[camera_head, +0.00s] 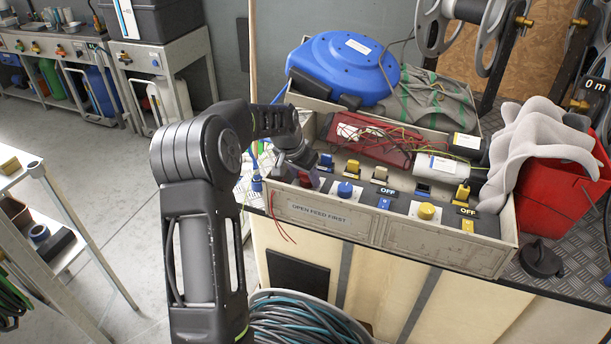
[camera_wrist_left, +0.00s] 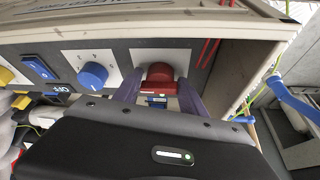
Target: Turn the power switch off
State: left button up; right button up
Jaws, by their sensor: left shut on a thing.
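A control panel (camera_head: 404,206) sits in a beige box with a label reading "OPEN FEED FIRST". My left gripper (camera_head: 304,172) reaches down to the panel's left end. In the left wrist view its two purple-grey fingers (camera_wrist_left: 160,92) stand on either side of a red knob (camera_wrist_left: 160,72) on a white plate and are shut on it. The knob is mostly hidden by the gripper in the head view. Whether this red knob is the power switch, and its setting, I cannot tell. My right gripper is not in view.
A blue knob (camera_head: 345,190), a yellow knob (camera_head: 426,211) and small switches with "OFF" labels are on the panel. Red wires (camera_wrist_left: 207,52) hang near the red knob.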

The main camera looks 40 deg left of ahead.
pick_arm(q)
jog(key=c, duration=0.4)
jog(key=shift+n, duration=0.4)
jog(key=n, duration=0.1)
jog(key=n+y, duration=0.1)
jog(key=n, duration=0.1)
jog(key=shift+w+d+y, duration=0.1)
jog(key=shift+d+y, duration=0.15)
jog(key=shift+y, duration=0.05)
jog(key=n+y, duration=0.1)
jog(key=n, duration=0.2)
jog(key=n+g, duration=0.1)
jog(key=n, duration=0.1)
jog(key=shift+w+d+n+g+y, duration=0.1)
jog(key=shift+n+g+y, duration=0.2)
jog(key=shift+n+y, duration=0.1)
jog(key=n, duration=0.1)
jog(key=n+g, duration=0.1)
jog(key=n, duration=0.1)
jog(key=shift+w+r+n+y, duration=0.1)
jog(key=shift+w+n+y, duration=0.05)
jog(key=shift+n+y, duration=0.15)
jog(key=n+g+p, duration=0.1)
jog(key=n+g, duration=0.1)
jog(key=n, duration=0.2)
jog(key=shift+w+n, duration=0.1)
jog(key=shift+n, duration=0.3)
